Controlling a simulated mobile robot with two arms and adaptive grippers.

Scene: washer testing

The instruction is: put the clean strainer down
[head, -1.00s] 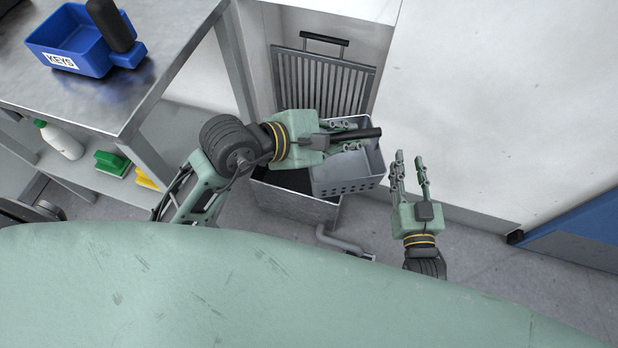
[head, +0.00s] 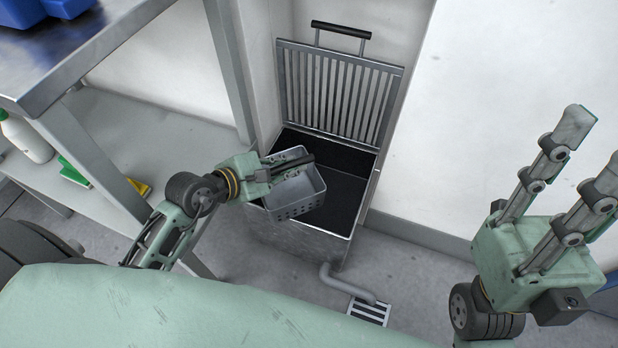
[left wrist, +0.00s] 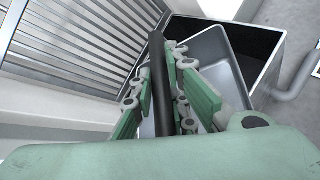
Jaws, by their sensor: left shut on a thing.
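The strainer (head: 297,208) is a grey rectangular basket with small holes and a black bar handle. My left gripper (head: 284,168) is shut on the handle and holds the basket level over the left front part of a metal basin (head: 325,249). I cannot tell whether the basket touches the basin. In the left wrist view the black handle (left wrist: 158,75) runs between the fingers, with the grey basket (left wrist: 212,62) beyond. The gripper hides part of the basket. My right gripper (head: 592,150) is open and empty at the right, close to the head camera.
The basin's slatted grate (head: 338,95) stands raised at its back, against the wall. A drain pipe (head: 345,285) leads to a floor drain (head: 368,311). A metal table (head: 85,50) with a blue bin (head: 22,12) and a lower shelf (head: 130,150) stand at the left.

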